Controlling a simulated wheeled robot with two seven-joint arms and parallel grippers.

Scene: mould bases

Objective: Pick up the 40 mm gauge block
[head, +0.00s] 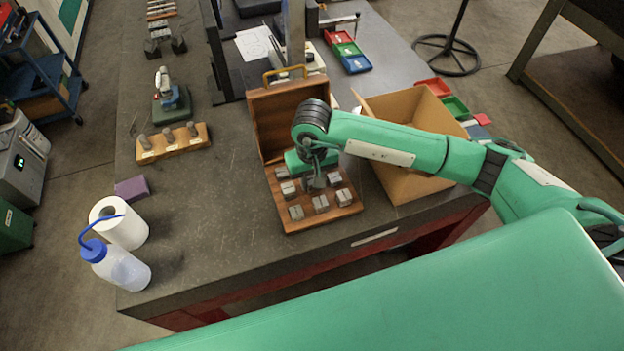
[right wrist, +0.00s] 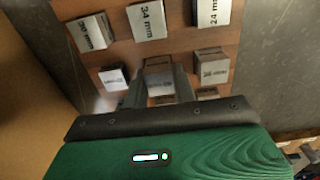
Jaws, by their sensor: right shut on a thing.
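The wooden gauge block case (head: 284,220) stands open on the bench, with several grey steel blocks in its tray. My right gripper (head: 317,182) points down into the middle of the tray. In the right wrist view its fingers (right wrist: 160,88) are shut on a gauge block (right wrist: 159,66) in the middle column; its label is not readable. The far row shows blocks marked 30 mm (right wrist: 91,32), 34 mm (right wrist: 147,20) and 24 mm (right wrist: 212,12). Other blocks sit left (right wrist: 113,78) and right (right wrist: 211,66) of the fingers, labels too blurred to read. My left gripper is not in view.
An open cardboard box (head: 405,182) stands close right of the case, under my right arm. A wooden stand with pins (head: 172,143), a purple block (head: 131,188), a paper roll (head: 124,230) and a wash bottle (head: 118,268) are on the left. The bench between is clear.

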